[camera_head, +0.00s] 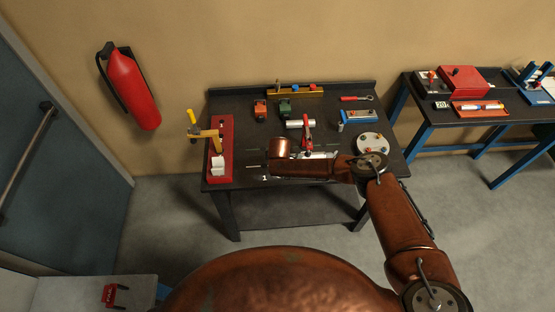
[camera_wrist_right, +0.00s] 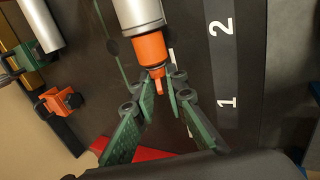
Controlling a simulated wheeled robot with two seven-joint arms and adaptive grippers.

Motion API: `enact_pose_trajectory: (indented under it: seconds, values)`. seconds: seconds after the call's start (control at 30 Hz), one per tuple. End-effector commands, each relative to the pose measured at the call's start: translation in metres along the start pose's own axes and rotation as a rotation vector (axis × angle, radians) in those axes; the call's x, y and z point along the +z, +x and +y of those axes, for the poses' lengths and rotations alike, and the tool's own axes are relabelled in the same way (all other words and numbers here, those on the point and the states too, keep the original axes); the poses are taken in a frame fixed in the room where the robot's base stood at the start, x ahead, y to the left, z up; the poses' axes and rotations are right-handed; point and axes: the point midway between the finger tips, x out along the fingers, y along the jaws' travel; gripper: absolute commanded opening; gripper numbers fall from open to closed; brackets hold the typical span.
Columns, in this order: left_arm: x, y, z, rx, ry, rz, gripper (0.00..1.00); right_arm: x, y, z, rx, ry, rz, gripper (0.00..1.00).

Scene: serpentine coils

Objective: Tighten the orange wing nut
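In the right wrist view an orange part (camera_wrist_right: 150,48) caps the end of a silver cylinder (camera_wrist_right: 138,12), with a narrow orange tab (camera_wrist_right: 161,82) at its tip. I cannot make out clear wings on it. The green fingers of my right gripper (camera_wrist_right: 166,100) stand apart on either side of the tab; whether they touch it I cannot tell. In the head view my right arm reaches over the table and its gripper is hidden. An orange clamp-like piece (camera_head: 260,108) stands on the table, also in the right wrist view (camera_wrist_right: 63,101). My left gripper is not in view.
The dark table (camera_head: 230,109) holds a red base (camera_head: 227,146) with a yellow lever, a red-handled toggle clamp (camera_head: 306,131), a green piece (camera_head: 285,106), a blue fixture (camera_head: 358,115) and a round pale plate (camera_head: 369,142). A fire extinguisher (camera_head: 132,89) hangs at left.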

Motion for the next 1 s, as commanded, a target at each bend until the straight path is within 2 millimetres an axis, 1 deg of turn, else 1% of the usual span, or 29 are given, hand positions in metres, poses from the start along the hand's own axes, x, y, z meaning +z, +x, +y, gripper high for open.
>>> enact_pose_trajectory:
  seconds: [0.03, 0.1, 0.27, 0.3, 0.57, 0.83, 1.0]
  values:
    - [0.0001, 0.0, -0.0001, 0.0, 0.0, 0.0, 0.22, 0.0, -0.0001, 0.0, 0.0, 0.0, 0.0, 0.03]
    - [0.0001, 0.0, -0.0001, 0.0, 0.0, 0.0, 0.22, 0.0, -0.0001, 0.0, 0.0, 0.0, 0.0, 0.0]
    - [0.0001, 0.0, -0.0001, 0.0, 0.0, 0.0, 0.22, 0.0, -0.0002, 0.0, 0.0, 0.0, 0.0, 0.0]
    - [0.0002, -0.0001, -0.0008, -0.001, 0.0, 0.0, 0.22, 0.0033, -0.0002, -0.0002, 0.0, 0.0, 0.0, 0.0]
    - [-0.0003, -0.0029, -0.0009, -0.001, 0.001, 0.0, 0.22, 0.0007, -0.0003, -0.0012, 0.028, 0.001, 0.0, 0.0]
    - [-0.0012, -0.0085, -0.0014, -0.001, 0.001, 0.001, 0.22, 0.0011, 0.0008, -0.0047, 0.145, 0.002, -0.001, 0.0]
    - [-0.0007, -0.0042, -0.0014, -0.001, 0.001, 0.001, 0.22, 0.0013, 0.003, -0.0069, 0.253, 0.004, 0.0, 0.0]
